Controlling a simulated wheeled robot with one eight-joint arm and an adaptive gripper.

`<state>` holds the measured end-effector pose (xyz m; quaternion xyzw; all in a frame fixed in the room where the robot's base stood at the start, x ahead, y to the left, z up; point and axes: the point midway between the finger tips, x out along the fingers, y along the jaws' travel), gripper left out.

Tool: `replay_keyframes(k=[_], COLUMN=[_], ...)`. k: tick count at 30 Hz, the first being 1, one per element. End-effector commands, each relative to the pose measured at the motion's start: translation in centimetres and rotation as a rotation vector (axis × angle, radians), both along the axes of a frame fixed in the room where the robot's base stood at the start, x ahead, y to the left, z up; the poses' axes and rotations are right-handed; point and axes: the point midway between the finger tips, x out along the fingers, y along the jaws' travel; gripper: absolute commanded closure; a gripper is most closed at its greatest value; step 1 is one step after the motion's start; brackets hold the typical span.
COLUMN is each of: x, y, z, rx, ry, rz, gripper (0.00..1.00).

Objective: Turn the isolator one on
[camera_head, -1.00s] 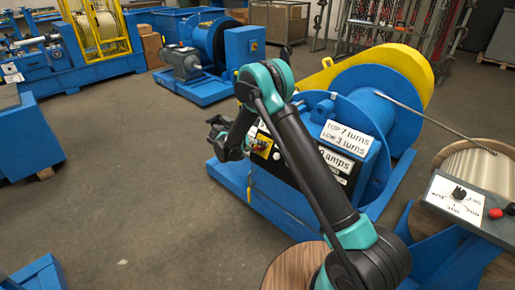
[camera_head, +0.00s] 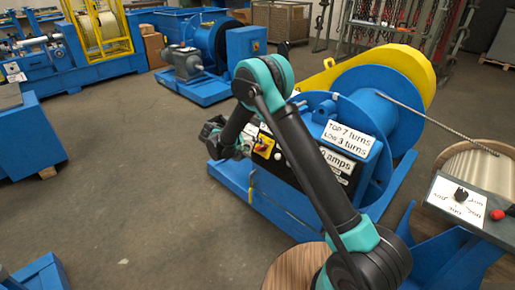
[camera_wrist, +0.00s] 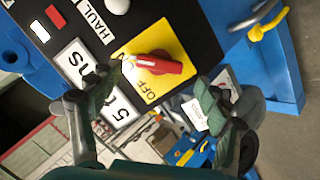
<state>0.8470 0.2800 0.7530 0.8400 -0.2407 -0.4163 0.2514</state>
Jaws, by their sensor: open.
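The isolator is a red rotary handle (camera_wrist: 160,63) on a yellow plate (camera_wrist: 151,82) with ON and OFF labels, seen in the wrist view. The handle lies across the plate, its right end near the plate's edge. The plate also shows small in the head view (camera_head: 264,146), on the black panel of the blue winch. My gripper (camera_wrist: 156,92) is open, its two fingers spread on either side of the lower part of the plate in the wrist view. Nothing is between the fingers, and no contact with the handle is visible. In the head view my gripper (camera_head: 214,136) is left of the panel.
A grey control box (camera_head: 450,207) is at right. Open floor (camera_head: 120,190) lies to the left.

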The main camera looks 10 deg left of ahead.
Motion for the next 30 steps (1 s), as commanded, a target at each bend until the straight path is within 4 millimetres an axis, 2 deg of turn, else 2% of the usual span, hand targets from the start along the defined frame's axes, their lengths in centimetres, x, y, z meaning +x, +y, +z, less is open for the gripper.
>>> replay_keyframes(k=[6,15,26,29,30], x=[-2.4,-4.0,-4.0,-4.0,-3.9], y=[2.8,4.6,4.5,3.2,2.2], z=[2.6,4.2,4.4,4.9,5.3], rx=[0.000,0.000,0.001,0.010,0.016], ry=[0.001,0.000,0.002,0.019,0.034], rz=[0.002,0.000,-0.001,-0.004,-0.005], gripper=[0.23,0.23,0.23,0.23,0.23])
